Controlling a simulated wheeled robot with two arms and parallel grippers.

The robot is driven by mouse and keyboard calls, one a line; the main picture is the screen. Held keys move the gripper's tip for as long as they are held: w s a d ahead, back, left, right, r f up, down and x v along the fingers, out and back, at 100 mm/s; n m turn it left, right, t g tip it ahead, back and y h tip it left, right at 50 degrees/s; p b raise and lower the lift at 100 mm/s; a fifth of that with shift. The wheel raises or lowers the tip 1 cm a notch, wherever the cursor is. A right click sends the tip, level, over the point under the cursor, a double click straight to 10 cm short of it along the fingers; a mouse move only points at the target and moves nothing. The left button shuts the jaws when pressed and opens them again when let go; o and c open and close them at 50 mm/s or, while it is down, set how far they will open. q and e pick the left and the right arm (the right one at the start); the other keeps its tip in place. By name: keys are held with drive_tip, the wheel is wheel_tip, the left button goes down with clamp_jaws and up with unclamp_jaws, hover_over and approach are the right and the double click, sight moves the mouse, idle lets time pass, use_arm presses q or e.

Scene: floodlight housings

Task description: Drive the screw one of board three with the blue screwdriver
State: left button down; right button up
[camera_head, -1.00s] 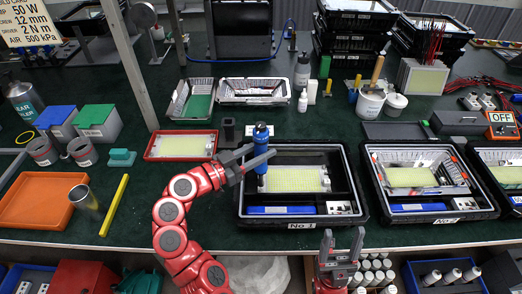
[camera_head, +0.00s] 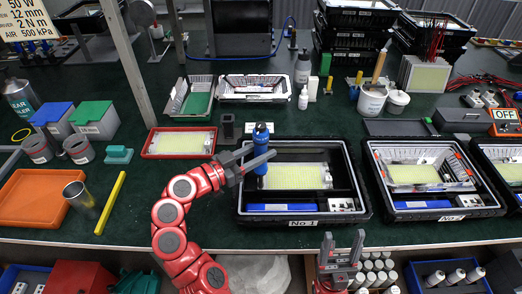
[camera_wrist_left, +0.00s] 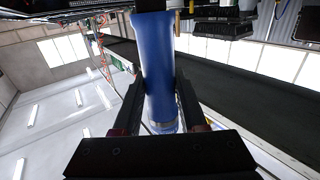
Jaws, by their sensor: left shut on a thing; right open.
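The blue screwdriver (camera_head: 261,158) stands upright over the left end of the yellow board in the open black housing marked No 1 (camera_head: 303,223). My left gripper (camera_head: 262,160) is shut on its handle. The handle also fills the middle of the left wrist view (camera_wrist_left: 158,70), between both fingers. I cannot tell whether its tip touches anything. The housing marked No 2 (camera_head: 447,215), with a yellow board (camera_head: 412,174), is to its right. A third housing (camera_head: 510,182) is cut off at the right edge. Screws are too small to make out. My right gripper (camera_head: 342,248) is open and empty before the bench front.
A red tray (camera_head: 148,151) with a yellow board is left of housing No 1. An orange tray (camera_head: 30,205), a metal cup (camera_head: 80,198) and a yellow bar (camera_head: 110,203) lie further left. White bottles (camera_head: 455,277) stand below the bench.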

use_arm(q)
drive_tip(key=shift+f+b, duration=1.1)
drive_tip(key=shift+b, duration=0.6)
idle(3.2)
drive_tip(key=shift+r, duration=0.1)
